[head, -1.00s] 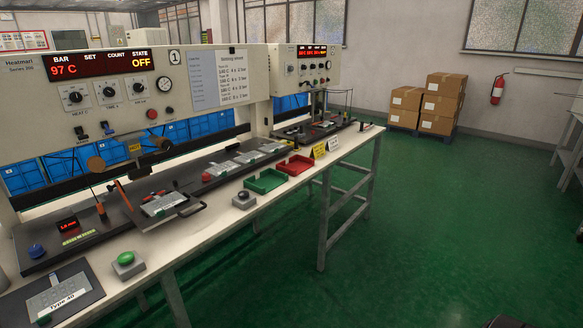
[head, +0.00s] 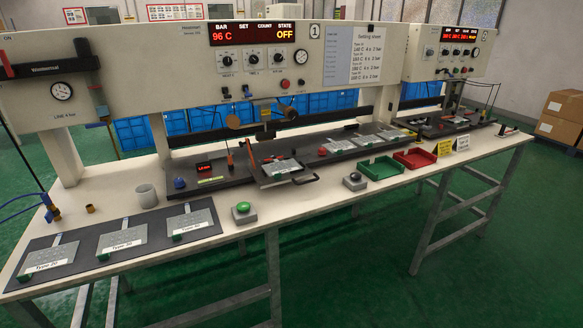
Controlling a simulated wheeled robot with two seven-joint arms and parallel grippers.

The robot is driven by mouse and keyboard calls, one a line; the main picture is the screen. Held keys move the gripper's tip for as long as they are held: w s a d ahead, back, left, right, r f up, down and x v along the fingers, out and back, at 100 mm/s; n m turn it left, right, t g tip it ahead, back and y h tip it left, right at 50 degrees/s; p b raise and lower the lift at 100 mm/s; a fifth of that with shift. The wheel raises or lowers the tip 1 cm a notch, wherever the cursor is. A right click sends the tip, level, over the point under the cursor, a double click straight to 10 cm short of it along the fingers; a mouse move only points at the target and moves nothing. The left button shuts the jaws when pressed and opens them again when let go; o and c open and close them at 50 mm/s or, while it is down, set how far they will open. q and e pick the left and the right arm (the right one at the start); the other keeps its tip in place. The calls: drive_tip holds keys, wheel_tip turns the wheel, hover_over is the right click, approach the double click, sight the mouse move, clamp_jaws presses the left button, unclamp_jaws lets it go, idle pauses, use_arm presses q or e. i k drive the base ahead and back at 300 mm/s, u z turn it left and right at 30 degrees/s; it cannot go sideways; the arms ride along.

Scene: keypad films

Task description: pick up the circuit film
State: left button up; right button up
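Three grey keypad-like films with tails lie on a dark mat (head: 82,247) at the table's left front: the left film (head: 52,252), the middle film (head: 122,237) and the right film (head: 190,218). Each has a white type label and a green piece at its near left corner. Another grey film (head: 281,167) lies on a handled slide tray (head: 266,183) at the press. Several more light films (head: 366,141) lie on the dark bed to its right. I cannot tell which one is the circuit film. Neither of my grippers is in view.
On the white table (head: 115,190) stand a grey cup (head: 147,196), a green button box (head: 241,212), a dark button box (head: 355,181), a green tray (head: 380,170) and a red tray (head: 415,159). The press (head: 190,70) rises behind and reads 96 C, OFF. Green floor lies open in front.

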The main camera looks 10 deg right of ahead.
sight(276, 169)
drive_tip(key=z, duration=0.4)
drive_tip(key=k, duration=0.5)
drive_tip(key=z, duration=1.6)
drive_tip(key=i, duration=1.9)
drive_tip(key=u, duration=1.3)
drive_tip(key=i, duration=0.55)
drive_tip(key=u, duration=0.55)
